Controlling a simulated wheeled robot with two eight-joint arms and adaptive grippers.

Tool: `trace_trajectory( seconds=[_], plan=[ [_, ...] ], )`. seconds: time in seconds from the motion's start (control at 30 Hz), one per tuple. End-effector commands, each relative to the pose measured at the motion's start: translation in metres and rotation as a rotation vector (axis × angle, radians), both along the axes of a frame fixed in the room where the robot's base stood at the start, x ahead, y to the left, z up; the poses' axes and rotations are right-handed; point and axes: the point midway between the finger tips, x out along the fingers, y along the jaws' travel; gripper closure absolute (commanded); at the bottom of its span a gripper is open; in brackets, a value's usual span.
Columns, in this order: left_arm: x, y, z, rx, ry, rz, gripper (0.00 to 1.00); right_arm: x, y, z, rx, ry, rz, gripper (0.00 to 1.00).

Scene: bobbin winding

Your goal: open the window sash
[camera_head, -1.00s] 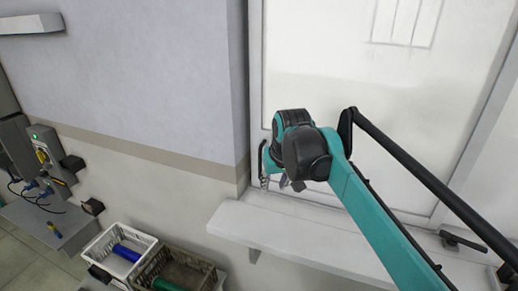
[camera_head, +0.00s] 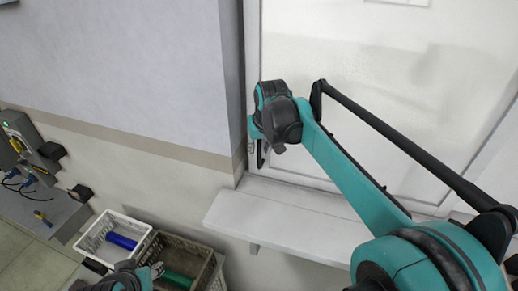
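The window sash (camera_head: 390,110) is a large white-framed pale pane filling the right of the head view. It looks closed, though its left edge is partly covered by my arm. My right arm reaches up and left across it. My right gripper (camera_head: 262,152) is at the lower left of the window frame, mostly hidden behind my dark wrist. A small dark upright part shows there; I cannot tell whether it is a finger or a handle, or whether anything is gripped. My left gripper (camera_head: 156,270) shows small at the bottom edge, over the crates; its fingers are unclear.
A white sill (camera_head: 290,222) juts out below the window. A white crate (camera_head: 88,232) with a blue bobbin (camera_head: 121,241) and a brown crate (camera_head: 205,272) with a green bobbin (camera_head: 178,279) stand lower left. A grey bench (camera_head: 40,212) with devices is at far left.

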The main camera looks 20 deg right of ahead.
Motion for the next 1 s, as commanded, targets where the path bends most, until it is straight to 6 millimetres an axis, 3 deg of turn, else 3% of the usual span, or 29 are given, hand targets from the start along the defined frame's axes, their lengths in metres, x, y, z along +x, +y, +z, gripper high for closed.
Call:
trace_trajectory(
  seconds=[0.13,0.4,0.53,0.83,1.0],
  plan=[
    [0.000,0.000,0.001,0.000,0.000,0.000,0.60,0.004,0.000,-0.010,0.000,0.000,0.000,0.67],
    [0.000,0.000,0.001,0.000,0.000,0.000,0.60,0.005,0.000,-0.012,0.000,0.000,0.000,0.67],
    [0.000,0.000,0.001,0.000,0.000,0.000,0.60,0.005,0.000,-0.012,0.000,0.000,0.000,0.99],
    [0.000,0.000,0.001,0.000,0.000,0.000,0.60,0.004,-0.001,-0.012,0.000,-0.001,-0.001,1.00],
    [0.000,0.000,0.001,0.000,0.000,0.000,0.60,-0.003,-0.012,-0.012,0.000,0.000,-0.002,1.00]
  ],
)
